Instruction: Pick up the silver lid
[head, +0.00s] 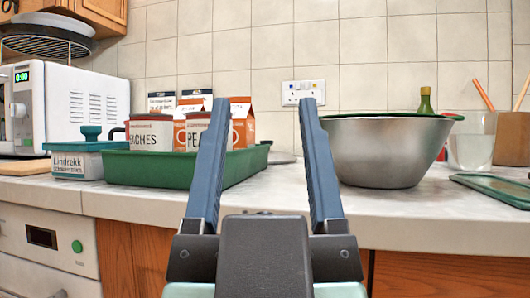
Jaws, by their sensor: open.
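A flat grey, silver-looking piece (283,157) lies on the counter behind the green tray's right end; it may be the silver lid. Only a small part shows, low between my fingers in the picture, and the tray hides some of it. No other silver lid is clear to see. My gripper (263,102) is open and empty, its two blue fingers pointing up and forward in front of the counter. The picture does not show how far it is from the grey piece.
The green tray (150,169) holds cans and cartons on the left. A large metal bowl (385,152) stands right. A white microwave (85,105), a labelled tub (78,163), a glass (470,152) and a green board (495,188) are around. The counter's front middle (265,195) is clear.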

